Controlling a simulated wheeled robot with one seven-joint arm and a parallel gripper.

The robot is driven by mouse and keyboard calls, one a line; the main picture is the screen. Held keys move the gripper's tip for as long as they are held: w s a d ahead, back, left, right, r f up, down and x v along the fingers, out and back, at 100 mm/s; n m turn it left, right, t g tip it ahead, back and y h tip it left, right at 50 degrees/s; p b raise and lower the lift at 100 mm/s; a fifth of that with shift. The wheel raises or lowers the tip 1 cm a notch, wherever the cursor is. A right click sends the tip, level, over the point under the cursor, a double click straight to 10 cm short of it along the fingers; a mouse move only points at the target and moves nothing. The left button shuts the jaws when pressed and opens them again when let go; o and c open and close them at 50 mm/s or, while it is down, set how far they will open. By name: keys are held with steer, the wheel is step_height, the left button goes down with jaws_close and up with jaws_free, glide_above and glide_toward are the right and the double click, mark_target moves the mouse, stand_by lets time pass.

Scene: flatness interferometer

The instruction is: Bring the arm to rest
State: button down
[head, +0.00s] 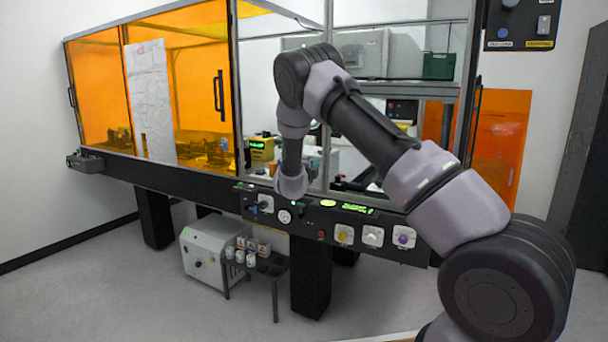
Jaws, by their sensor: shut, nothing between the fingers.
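My arm (375,130) rises from the lower right, bends at a high dark elbow (303,72) and comes down to a pale wrist (292,182). The wrist is in front of the control panel of the enclosure, near the panel's upper edge. I cannot make out my gripper's fingers; they seem hidden behind the wrist. I see nothing carried at the arm's end. I cannot tell whether the wrist touches the panel.
An enclosure with orange panes (190,100) stands behind my arm. Its control panel (330,222) carries knobs, a gauge and lit displays. A white machine (207,255) and a small rack with jars (275,268) stand below. The floor at lower left is clear.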

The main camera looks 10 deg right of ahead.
step_height(320, 180, up, 8)
steer(key=s+d+n+g+y, duration=0.1)
steer(key=s+d+n+y, duration=0.1)
steer(key=d+y, duration=0.1)
steer(key=s+d+r+n+g+y, duration=0.15)
steer(key=s+r+n+y, duration=0.6)
steer(key=s+r, duration=0.75)
steer(key=s+d+f+n+g, duration=0.1)
steer(key=s+n+g, duration=0.2)
steer(key=s, duration=1.4)
steer(key=s+d+f+n+g, duration=0.1)
steer(key=s+n+g, duration=0.2)
steer(key=s, duration=1.4)
steer(key=n, duration=0.4)
steer(key=shift+s, duration=0.2)
